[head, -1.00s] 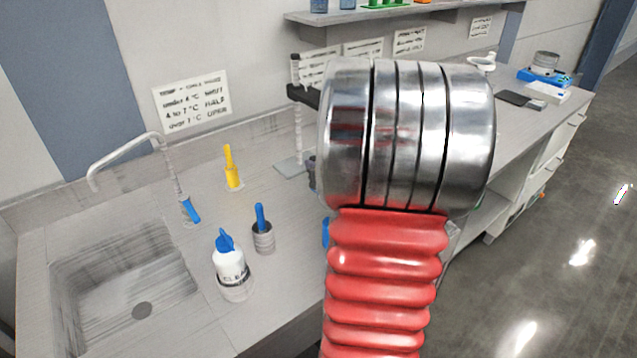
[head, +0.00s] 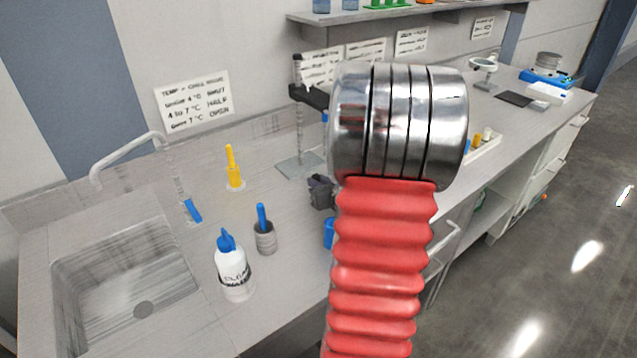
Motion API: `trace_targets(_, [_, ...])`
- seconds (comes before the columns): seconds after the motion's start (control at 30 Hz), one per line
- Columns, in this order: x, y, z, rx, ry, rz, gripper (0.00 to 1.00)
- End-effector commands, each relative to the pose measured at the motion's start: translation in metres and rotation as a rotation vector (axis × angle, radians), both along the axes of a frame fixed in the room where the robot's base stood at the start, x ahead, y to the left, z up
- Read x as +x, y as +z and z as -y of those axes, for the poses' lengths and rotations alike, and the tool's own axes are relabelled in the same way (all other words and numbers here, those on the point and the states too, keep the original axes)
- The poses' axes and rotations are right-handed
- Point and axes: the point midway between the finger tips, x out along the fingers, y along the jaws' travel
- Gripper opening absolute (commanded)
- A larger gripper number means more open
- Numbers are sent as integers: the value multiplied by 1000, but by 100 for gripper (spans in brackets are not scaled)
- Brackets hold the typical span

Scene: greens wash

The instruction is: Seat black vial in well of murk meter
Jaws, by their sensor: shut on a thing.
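My arm's chrome joint and red ribbed sleeve fill the middle of the head view, and my gripper is hidden behind them. I cannot make out the black vial. A small dark grey object (head: 320,192) stands on the bench just left of the sleeve, partly covered by it. I cannot tell whether it is the murk meter.
A white bottle (head: 234,270), a grey cup with a blue handle (head: 264,238) and a yellow fixture (head: 234,172) stand near the sink (head: 125,280). A stand (head: 298,166) is behind. Capped pieces (head: 482,137) sit right of the joint. A blue-based device (head: 546,77) is far right.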

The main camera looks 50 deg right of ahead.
Motion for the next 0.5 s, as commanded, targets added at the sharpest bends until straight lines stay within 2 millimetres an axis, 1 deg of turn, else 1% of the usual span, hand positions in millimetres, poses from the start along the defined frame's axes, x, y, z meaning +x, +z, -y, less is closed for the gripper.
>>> trace_targets(0.33, [0,-2,0,-1,-1,1,0])
trace_targets(0.37, [0,-2,0,-1,-1,1,19])
trace_targets(0.5, [0,-2,0,-1,-1,1,29])
